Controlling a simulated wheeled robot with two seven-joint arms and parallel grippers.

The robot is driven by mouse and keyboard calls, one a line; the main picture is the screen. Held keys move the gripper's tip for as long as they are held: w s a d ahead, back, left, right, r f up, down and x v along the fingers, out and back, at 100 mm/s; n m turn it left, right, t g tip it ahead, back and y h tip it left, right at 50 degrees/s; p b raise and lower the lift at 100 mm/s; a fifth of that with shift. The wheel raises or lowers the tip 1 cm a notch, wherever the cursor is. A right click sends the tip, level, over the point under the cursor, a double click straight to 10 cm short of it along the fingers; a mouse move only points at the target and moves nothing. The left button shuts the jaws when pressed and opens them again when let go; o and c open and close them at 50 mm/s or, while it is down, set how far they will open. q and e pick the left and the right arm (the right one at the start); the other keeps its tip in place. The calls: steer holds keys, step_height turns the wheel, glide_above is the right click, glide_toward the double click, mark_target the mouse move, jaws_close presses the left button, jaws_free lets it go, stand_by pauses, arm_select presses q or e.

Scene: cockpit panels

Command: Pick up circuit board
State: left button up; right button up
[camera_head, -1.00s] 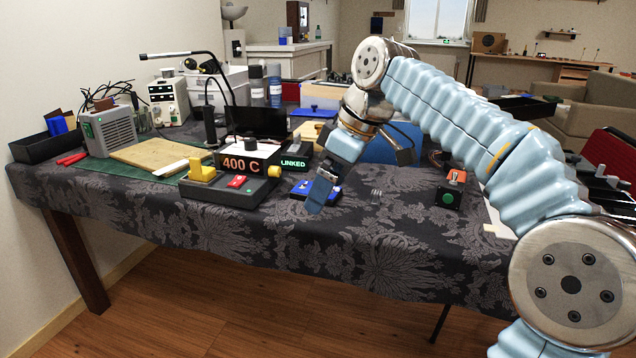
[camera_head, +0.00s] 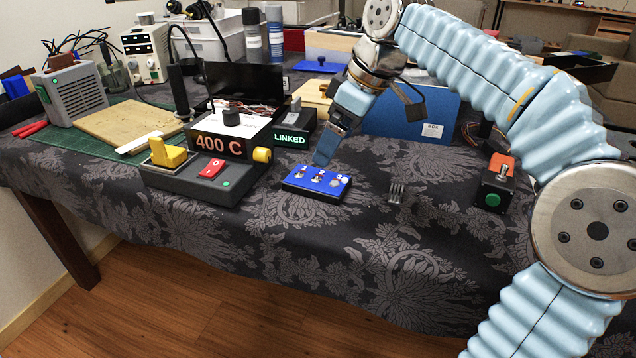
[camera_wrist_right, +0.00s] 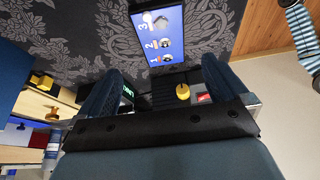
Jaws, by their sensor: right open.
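A blue board (camera_head: 317,181) marked 1, 2 and 3, with small switches or parts on it, lies flat on the patterned dark cloth. It also shows at the top of the right wrist view (camera_wrist_right: 158,38). I cannot tell for sure whether it is the circuit board. My right gripper (camera_head: 323,157) reaches down from the right, its tips just behind the board in the head view. In the wrist view the right gripper's fingers (camera_wrist_right: 160,85) stand wide apart with nothing between them. My left gripper is in neither view.
Left of the board are a control box (camera_head: 200,182) with a yellow part, a "400 C" display (camera_head: 221,147) and a "LINKED" box (camera_head: 292,130). A small pronged piece (camera_head: 396,191) and a green-button box (camera_head: 495,182) are right. The cloth in front is clear.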

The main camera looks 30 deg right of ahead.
mark_target(318, 178)
steer(key=x, duration=0.3)
steer(key=shift+f, duration=0.25)
steer(key=b+x, duration=0.1)
steer(key=x, duration=0.4)
steer(key=shift+s+a+f, duration=0.15)
steer(key=shift+s, duration=0.05)
steer(key=shift+c, duration=0.5)
steer(key=c, duration=1)
